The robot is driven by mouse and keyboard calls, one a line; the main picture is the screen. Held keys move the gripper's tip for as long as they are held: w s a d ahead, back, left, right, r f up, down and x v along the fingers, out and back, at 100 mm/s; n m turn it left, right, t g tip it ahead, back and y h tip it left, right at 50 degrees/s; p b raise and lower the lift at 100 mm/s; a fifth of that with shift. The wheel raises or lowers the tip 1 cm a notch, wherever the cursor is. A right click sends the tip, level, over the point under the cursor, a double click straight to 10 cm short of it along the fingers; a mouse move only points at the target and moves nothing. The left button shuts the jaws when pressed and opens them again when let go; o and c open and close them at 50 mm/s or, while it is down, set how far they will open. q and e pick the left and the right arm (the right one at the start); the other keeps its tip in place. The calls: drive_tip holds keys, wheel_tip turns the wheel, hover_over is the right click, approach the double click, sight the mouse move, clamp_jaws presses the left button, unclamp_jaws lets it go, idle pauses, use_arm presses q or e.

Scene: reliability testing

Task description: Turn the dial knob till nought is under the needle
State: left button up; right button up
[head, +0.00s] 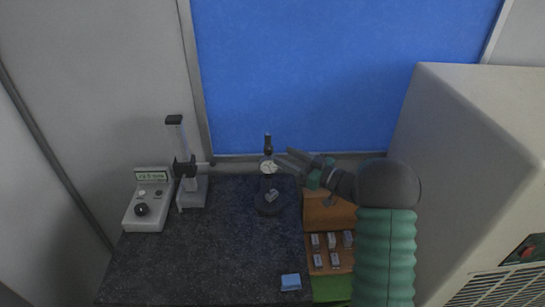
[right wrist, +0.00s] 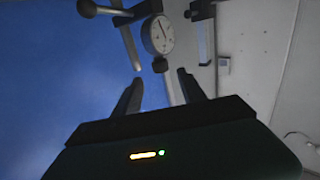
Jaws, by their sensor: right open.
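The dial gauge (head: 268,167) has a round white face and is held on a stand with a round dark base (head: 267,207) on the dark bench top. A small metal block (head: 272,195) rests on that base. My right gripper (head: 284,158) is open and empty, just to the right of the dial. In the right wrist view the dial (right wrist: 158,35) shows beyond and between the two open fingers (right wrist: 158,80), apart from them. A thin dark needle shows on its face, but the numbers are too small to read. The knob cannot be clearly made out. My left gripper is not in view.
A control box (head: 150,205) with a small display and a height stand (head: 192,195) stand left. A wooden tray (head: 330,262) of several metal blocks lies right, below my arm. A blue block (head: 291,282) lies at the front. A large grey machine (head: 470,170) bounds the right.

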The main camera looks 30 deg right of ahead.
drive_tip(key=b+v, duration=0.2)
drive_tip(key=v, duration=0.7)
drive_tip(key=shift+d, duration=0.3)
drive_tip(key=shift+s+a, duration=0.1)
